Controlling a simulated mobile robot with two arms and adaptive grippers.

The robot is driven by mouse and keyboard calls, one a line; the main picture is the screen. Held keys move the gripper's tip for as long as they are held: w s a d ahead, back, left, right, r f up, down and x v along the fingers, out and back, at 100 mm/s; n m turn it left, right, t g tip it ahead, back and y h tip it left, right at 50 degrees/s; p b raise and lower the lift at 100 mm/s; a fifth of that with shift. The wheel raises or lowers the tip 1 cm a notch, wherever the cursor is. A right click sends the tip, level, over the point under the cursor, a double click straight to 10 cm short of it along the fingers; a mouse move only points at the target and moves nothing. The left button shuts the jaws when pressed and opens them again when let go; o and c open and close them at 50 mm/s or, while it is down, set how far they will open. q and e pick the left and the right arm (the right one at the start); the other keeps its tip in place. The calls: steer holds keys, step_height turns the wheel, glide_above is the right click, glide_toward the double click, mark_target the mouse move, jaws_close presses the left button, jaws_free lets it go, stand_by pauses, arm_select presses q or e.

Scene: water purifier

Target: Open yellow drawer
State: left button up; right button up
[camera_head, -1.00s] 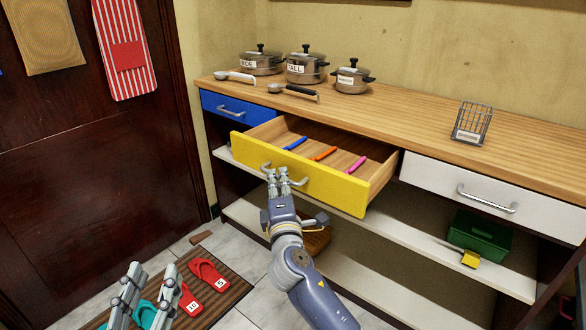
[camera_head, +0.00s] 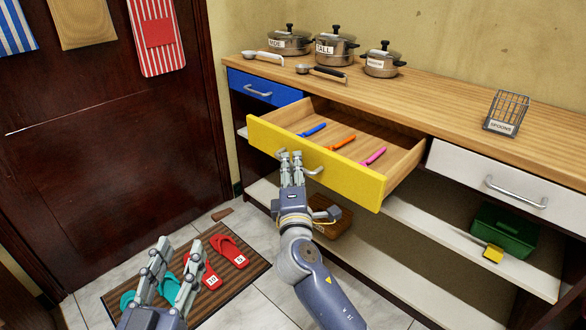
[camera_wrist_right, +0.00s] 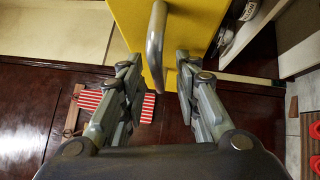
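The yellow drawer (camera_head: 318,166) is pulled well out of the counter in the head view, with a blue, an orange and a pink item inside. Its curved metal handle (camera_wrist_right: 156,45) lies between the fingers of my right gripper (camera_wrist_right: 160,75) in the right wrist view, with gaps on both sides. My right gripper (camera_head: 291,156) also shows at the drawer front in the head view, covering part of the handle. My left gripper (camera_head: 178,250) is open and empty, above the floor mat at the lower left.
A closed blue drawer (camera_head: 262,88) is left of the yellow one, and a closed white drawer (camera_head: 490,185) is right. Pots and ladles stand on the countertop (camera_head: 430,105). A green box (camera_head: 503,231) sits on the shelf below. Slippers lie on the mat (camera_head: 250,262).

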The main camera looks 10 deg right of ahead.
steer(key=s+a+f, duration=0.1)
steer(key=s, duration=1.1)
steer(key=shift+a+f, duration=0.2)
steer(key=shift+f, duration=0.05)
steer(key=shift+w, duration=0.1)
